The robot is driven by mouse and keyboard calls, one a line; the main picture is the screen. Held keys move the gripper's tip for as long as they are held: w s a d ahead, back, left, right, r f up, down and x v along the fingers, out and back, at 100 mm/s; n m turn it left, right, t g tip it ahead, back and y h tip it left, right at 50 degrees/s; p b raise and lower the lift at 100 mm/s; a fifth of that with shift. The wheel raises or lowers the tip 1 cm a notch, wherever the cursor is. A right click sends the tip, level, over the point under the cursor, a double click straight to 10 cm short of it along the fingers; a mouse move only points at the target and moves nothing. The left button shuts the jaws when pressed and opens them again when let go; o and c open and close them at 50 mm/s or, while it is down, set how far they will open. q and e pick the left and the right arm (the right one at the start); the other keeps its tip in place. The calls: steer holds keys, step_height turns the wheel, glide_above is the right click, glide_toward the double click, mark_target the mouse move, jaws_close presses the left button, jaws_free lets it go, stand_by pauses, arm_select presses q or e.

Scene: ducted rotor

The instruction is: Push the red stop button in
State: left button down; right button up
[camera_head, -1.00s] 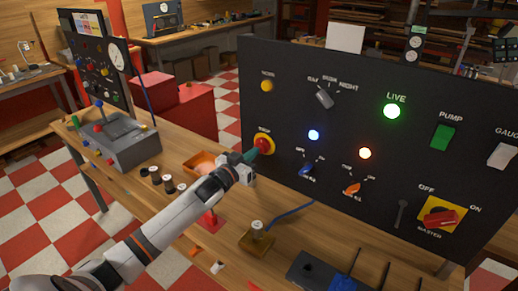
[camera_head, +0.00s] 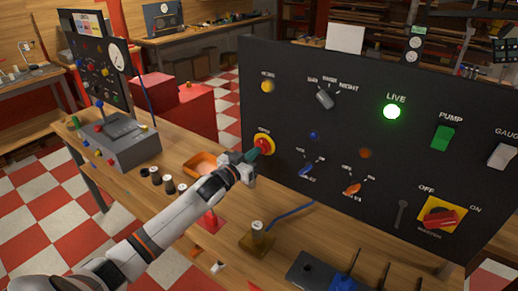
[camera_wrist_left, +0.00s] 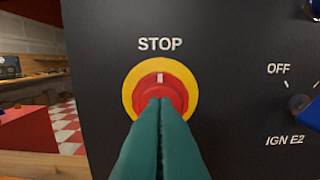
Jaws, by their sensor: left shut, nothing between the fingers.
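The red stop button (camera_wrist_left: 160,88) sits in a yellow ring on the black panel (camera_head: 330,130), under the word STOP. In the head view the button (camera_head: 267,146) shows at the panel's lower left. My left gripper (camera_head: 258,150) is shut, with its teal fingertips at the button's face. In the left wrist view the fingers (camera_wrist_left: 160,108) overlap the lower middle of the button and hide that part. They look to be touching it, but the exact contact is hidden. My right gripper is not in view.
The green LIVE lamp (camera_head: 392,111) is lit; the blue lamp (camera_head: 314,135) and orange lamp (camera_head: 365,153) are dark. An orange tray (camera_head: 203,164) lies on the bench left of the panel.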

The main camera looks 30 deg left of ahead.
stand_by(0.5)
arm_select(q)
steer(key=s+p, duration=0.4)
steer(key=s, duration=0.3)
steer(key=shift+a, duration=0.25)
stand_by(0.7)
